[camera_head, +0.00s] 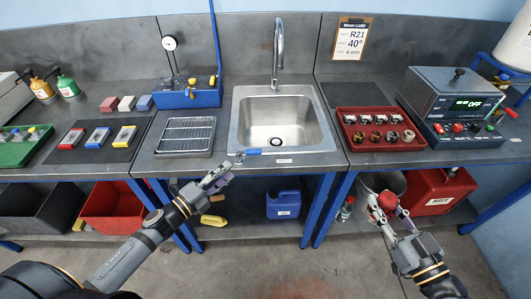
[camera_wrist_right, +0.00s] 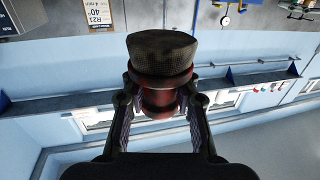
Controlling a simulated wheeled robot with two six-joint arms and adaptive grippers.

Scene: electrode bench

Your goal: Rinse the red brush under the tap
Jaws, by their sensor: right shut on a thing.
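A red brush (camera_wrist_right: 158,98) with a dark bristle head (camera_wrist_right: 162,52) is in my right gripper (camera_wrist_right: 157,112), which is shut around its red body, bristles pointing away from the wrist. In the head view the right gripper (camera_head: 390,208) holds the red brush (camera_head: 388,200) right of the sink, in front of the bench edge. The metal tap (camera_head: 279,45) arches over the steel sink (camera_head: 236,125); no water stream shows. My left gripper (camera_head: 222,177) is before the bench edge, left of the sink; its finger gap is unclear. It seems empty.
A drying rack (camera_head: 187,136) and a blue stand (camera_head: 187,96) are on the left. A small blue part (camera_head: 253,152) sits at the sink's front edge.

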